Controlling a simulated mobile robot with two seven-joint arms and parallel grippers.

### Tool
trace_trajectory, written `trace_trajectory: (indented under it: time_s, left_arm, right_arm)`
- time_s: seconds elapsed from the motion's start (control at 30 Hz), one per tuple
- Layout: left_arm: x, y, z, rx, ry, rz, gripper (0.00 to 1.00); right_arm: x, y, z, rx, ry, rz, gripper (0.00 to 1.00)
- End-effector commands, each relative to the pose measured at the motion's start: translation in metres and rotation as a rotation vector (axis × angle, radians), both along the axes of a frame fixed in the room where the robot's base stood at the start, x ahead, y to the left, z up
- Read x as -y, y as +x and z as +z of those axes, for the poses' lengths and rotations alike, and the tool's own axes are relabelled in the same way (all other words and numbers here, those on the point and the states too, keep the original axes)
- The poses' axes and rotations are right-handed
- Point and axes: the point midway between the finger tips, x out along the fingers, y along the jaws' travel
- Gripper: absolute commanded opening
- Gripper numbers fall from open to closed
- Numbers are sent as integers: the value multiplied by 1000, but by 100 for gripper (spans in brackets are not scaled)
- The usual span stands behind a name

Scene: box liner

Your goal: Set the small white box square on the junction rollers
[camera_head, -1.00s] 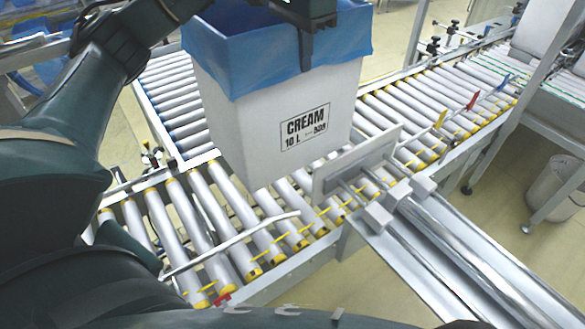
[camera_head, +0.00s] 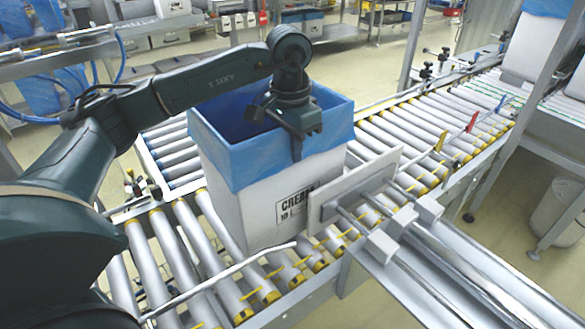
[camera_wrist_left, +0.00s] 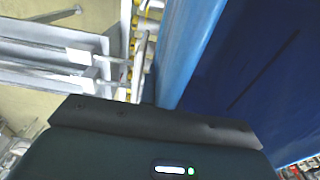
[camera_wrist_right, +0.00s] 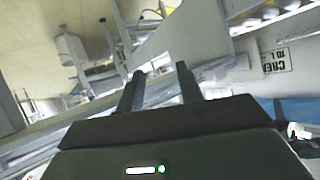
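The white box (camera_head: 245,205), with a blue liner folded over its rim and a "CREAM" label, stands upright over the junction rollers (camera_head: 178,258). Its near right corner is behind the pusher plate, which hides part of the label. Whether its base rests fully on the rollers is hard to tell. My left gripper (camera_head: 288,125) is at the box's near rim, with one finger outside the wall; it appears shut on that wall. The left wrist view shows the blue liner (camera_wrist_left: 185,50) close up. My right gripper (camera_wrist_right: 157,85) is open and empty; the box's label side (camera_wrist_right: 255,60) shows beyond it.
The pusher plate (camera_head: 350,190) and its rods stand right of the box. A bent guide rail (camera_head: 225,275) crosses the near rollers. A roller conveyor (camera_head: 440,115) with small coloured flags runs to the back right. A pale bin (camera_head: 557,208) stands on the floor at right.

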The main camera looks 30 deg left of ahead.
Motion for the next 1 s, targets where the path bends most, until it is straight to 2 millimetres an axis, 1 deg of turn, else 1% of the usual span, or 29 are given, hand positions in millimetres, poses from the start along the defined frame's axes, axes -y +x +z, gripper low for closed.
trace_trajectory:
  time_s: [0.13, 0.3, 0.37, 0.6, 0.73, 0.77, 0.8, 1.0]
  left_arm:
    - [0, 0, -10, 1, 0, -1, 0]
    - [0, 0, -33, 0, 0, -1, 0]
    - [0, 0, -39, 1, 0, -1, 0]
    - [0, 0, -40, 3, 0, 0, 0]
    - [0, 0, -44, 3, 0, 0, 0]
    - [0, 0, -43, 1, 0, 0, 7]
    - [0, 0, -43, 0, 0, 0, 10]
    - [0, 0, -43, 0, 0, 0, 26]
  right_arm:
    - [0, 0, 0, -1, -2, 0, 36]
    - [0, 0, 1, 0, -4, 1, 36]
    - [0, 0, 2, 0, -5, 0, 36]
    - [1, 0, 1, 0, -5, 0, 36]
    - [0, 0, -3, -1, -1, -1, 36]
    - [0, 0, -2, 0, 1, 0, 36]
    - [0, 0, -1, 0, 1, 0, 36]
    - [0, 0, -1, 0, 1, 0, 36]
